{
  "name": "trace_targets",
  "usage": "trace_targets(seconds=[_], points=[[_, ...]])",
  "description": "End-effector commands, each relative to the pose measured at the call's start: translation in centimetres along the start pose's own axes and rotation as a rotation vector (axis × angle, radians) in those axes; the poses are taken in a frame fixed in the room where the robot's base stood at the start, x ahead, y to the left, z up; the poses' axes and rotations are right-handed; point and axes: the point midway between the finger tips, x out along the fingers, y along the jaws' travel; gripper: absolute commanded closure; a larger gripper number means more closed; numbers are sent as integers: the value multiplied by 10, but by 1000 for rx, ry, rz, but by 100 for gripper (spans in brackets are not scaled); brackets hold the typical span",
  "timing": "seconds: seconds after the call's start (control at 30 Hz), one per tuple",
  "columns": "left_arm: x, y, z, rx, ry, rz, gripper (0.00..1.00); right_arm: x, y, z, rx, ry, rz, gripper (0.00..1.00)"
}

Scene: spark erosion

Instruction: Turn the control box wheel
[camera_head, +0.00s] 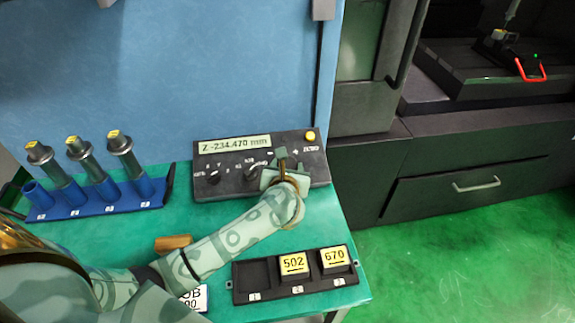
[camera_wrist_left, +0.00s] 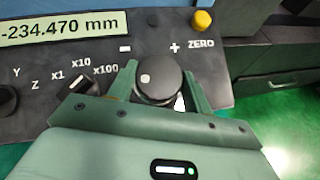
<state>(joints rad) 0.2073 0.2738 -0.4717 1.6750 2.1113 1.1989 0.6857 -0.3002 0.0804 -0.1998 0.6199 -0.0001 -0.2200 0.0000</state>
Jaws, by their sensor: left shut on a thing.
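The control box (camera_head: 225,180) is a dark grey panel on the green table against the blue wall. Its display reads Z -234.470 mm. Its round black wheel (camera_wrist_left: 159,80) with a pale dot on top shows in the left wrist view, below the minus and plus marks. My left gripper (camera_wrist_left: 160,88) is shut on the wheel, one finger on each side. In the head view my left gripper (camera_head: 283,165) hides the wheel. The axis knob (camera_head: 213,177) and the multiplier knob (camera_wrist_left: 77,86) sit left of the wheel. My right gripper is not in view.
A yellow button (camera_head: 310,136) marked ZERO is at the box's top right. A blue rack (camera_head: 100,207) with several tubes stands left. A black tray (camera_head: 262,290) holds blocks 502 (camera_head: 293,264) and 670 (camera_head: 334,257). A wooden piece (camera_head: 173,243) lies near my forearm.

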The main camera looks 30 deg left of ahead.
Motion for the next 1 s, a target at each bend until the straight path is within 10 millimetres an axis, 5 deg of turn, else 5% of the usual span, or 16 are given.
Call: trace_targets(seconds=[0.3,0.33,0.4,0.77,1.0], points=[[0,0,-6,21,12,-21,73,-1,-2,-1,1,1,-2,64],[0,0,-6,21,12,-21,47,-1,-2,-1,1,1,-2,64],[0,0,-6,21,12,-21,28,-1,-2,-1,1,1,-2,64],[-5,0,-3,19,6,-22,28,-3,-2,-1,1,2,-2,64],[-54,1,-1,17,8,-24,28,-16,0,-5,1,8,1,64]])
